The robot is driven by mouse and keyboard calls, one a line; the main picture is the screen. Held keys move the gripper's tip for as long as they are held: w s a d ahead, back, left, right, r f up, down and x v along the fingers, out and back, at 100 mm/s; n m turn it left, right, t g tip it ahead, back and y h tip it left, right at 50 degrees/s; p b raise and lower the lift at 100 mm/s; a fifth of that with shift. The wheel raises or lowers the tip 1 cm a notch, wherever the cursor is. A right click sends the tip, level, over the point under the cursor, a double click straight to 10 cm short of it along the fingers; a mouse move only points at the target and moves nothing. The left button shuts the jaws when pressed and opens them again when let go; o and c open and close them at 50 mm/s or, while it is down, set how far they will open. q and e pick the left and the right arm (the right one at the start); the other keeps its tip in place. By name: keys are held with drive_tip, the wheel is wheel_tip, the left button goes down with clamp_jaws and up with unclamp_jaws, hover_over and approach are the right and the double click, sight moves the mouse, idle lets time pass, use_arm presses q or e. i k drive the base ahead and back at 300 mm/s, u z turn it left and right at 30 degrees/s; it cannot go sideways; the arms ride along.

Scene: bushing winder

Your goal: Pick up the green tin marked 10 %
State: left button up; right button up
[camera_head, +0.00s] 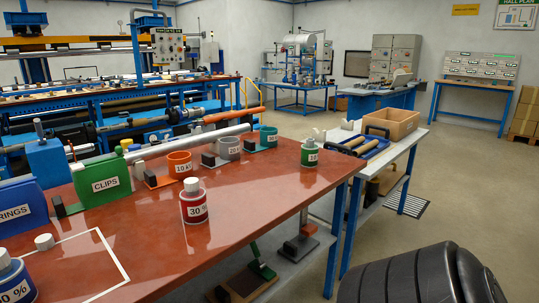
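The green tin (309,153) stands upright on the red-brown tabletop (250,208), near its far right corner. It has a pale grey cap and a white label whose print is too small to read surely. Nothing touches it. A red tin marked 30 % (194,203) stands upright nearer to me, towards the middle of the table. A blue tin (14,281) is partly cut off at the lower left. Neither of my grippers shows in this view.
Along the table's far side stand a green CLIPS bin (104,183), an orange cup (180,164), a grey cup (228,148) and a teal cup (268,137). A side bench to the right holds a blue tray (362,147) and a cardboard box (392,122). The tabletop between the red and green tins is clear.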

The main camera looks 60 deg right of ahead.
sight(309, 150)
drive_tip(key=z, duration=3.4)
drive_tip(key=i, duration=3.15)
drive_tip(key=u, duration=2.55)
